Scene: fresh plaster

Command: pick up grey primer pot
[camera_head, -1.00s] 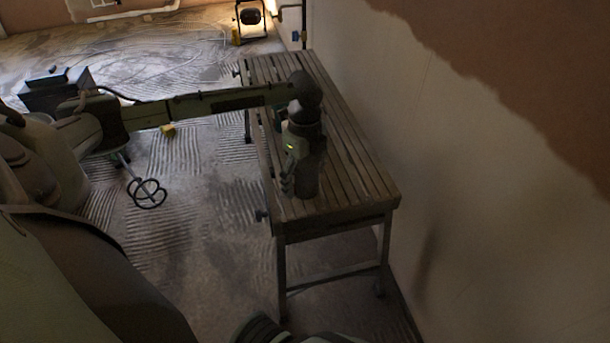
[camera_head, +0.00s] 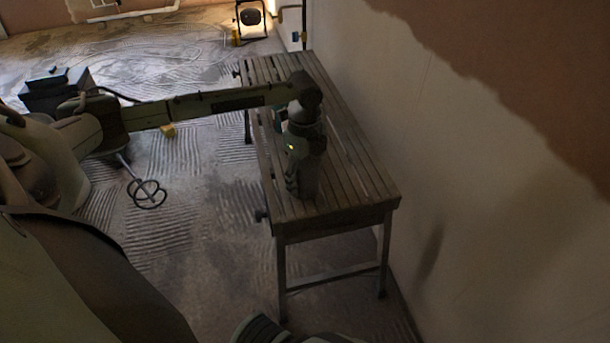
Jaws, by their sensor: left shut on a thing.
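My left arm reaches in from the left over a slatted wooden work table (camera_head: 352,170). Its wrist bends down, and my left gripper (camera_head: 296,184) points downward near the table's front left part. The gripper is shut on the grey primer pot (camera_head: 310,180), a dark grey shape that shows only in part at the fingers. Wrist and fingers hide much of it, and in the dim light I cannot tell whether its base touches the slats.
A teal item (camera_head: 279,116) shows partly behind my left wrist on the table. A pale wall (camera_head: 470,190) runs close along the table's right side. A mixer paddle (camera_head: 147,193), a dark box (camera_head: 58,90) and a lit work lamp (camera_head: 250,18) are left and behind. The right-hand slats look clear.

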